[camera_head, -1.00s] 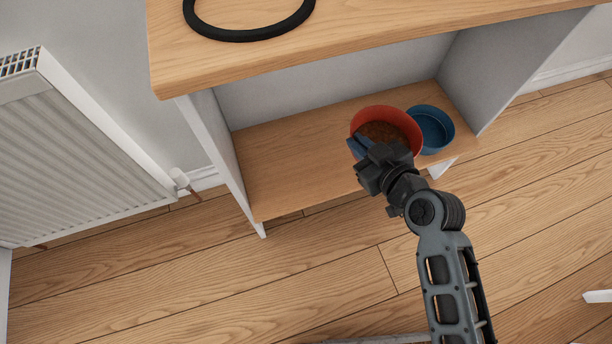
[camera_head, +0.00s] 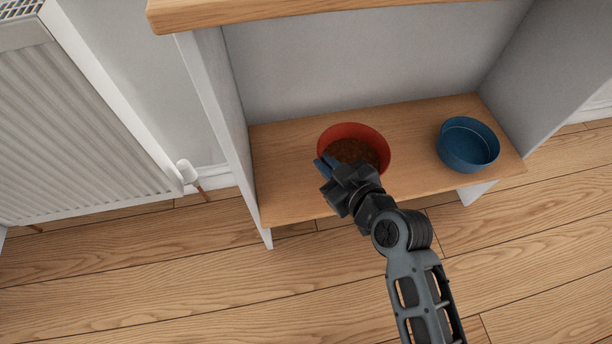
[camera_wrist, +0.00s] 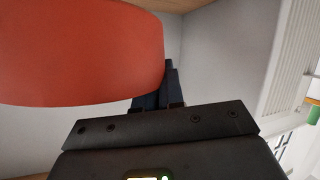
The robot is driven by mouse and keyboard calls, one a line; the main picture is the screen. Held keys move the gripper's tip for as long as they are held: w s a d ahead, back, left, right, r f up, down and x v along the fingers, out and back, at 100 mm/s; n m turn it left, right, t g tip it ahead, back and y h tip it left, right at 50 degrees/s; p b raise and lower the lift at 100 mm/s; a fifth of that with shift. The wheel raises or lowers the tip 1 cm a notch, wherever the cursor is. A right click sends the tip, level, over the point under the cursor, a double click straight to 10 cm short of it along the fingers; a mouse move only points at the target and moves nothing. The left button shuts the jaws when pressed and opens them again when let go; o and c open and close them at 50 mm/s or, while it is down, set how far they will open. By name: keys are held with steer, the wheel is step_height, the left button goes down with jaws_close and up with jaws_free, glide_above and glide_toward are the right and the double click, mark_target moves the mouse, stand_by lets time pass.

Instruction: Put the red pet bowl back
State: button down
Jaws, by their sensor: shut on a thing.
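The red pet bowl (camera_head: 376,136) holds brown food and is at the lower shelf (camera_head: 285,185) of the wooden unit, near its middle. I cannot tell whether its base touches the shelf. My gripper (camera_head: 327,166) is shut on the bowl's near left rim, and the gripper hides part of that side. In the wrist view the bowl's red wall (camera_wrist: 85,50) fills the upper left, with the dark fingers (camera_wrist: 157,88) at its right edge.
A blue bowl (camera_head: 467,146) stands on the right of the same shelf, apart from the red bowl. White side panels (camera_head: 215,100) bound the shelf, and a wooden top (camera_head: 260,12) overhangs it. A radiator (camera_head: 75,120) is at left. The shelf's left part is clear.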

steer(key=a+f, duration=0.1)
steer(key=w+a+f, duration=0.1)
steer(key=a, duration=0.1)
steer(key=a+f+b, duration=0.1)
steer(key=a, duration=0.1)
steer(key=shift+w+f, duration=0.1)
steer(key=shift+w, duration=0.15)
step_height(320, 180, down, 4)
steer(key=shift+b, duration=1.1)
steer(key=c, duration=1.3)
jaws_free()
steer(key=shift+o, duration=0.2)
steer(key=shift+s+d, duration=0.1)
steer(key=p+v, duration=0.2)
steer(key=v, duration=1)
steer(key=shift+p, duration=0.4)
